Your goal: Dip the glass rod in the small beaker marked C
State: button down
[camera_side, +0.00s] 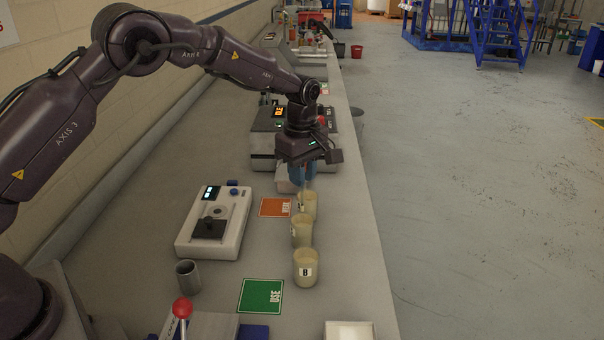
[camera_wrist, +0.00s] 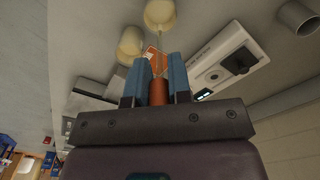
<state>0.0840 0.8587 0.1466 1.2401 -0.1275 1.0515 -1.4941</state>
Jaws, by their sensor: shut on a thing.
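My gripper (camera_side: 303,180) is at the far end of the row of beakers, pointing down, with its blue fingers above the far beaker (camera_side: 308,207). In the wrist view its fingers (camera_wrist: 157,88) are closed on an orange-brown grip (camera_wrist: 158,92). The thin glass rod (camera_wrist: 158,46) appears to extend from it; whether its tip is inside a beaker cannot be told. The middle beaker (camera_side: 301,232) and the near beaker (camera_side: 306,270) stand in line toward the camera. The near one reads B; the other labels are unreadable. Two cream beakers show in the wrist view (camera_wrist: 130,45).
An orange card (camera_side: 275,207) lies left of the far beaker and a green USE card (camera_side: 260,296) nearer. A white instrument (camera_side: 213,225) and a steel cup (camera_side: 187,276) stand left. A grey machine (camera_side: 265,140) is behind my gripper. The bench edge runs close right of the beakers.

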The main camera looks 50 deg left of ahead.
dwell(0.3)
jog(key=shift+r, duration=1.5)
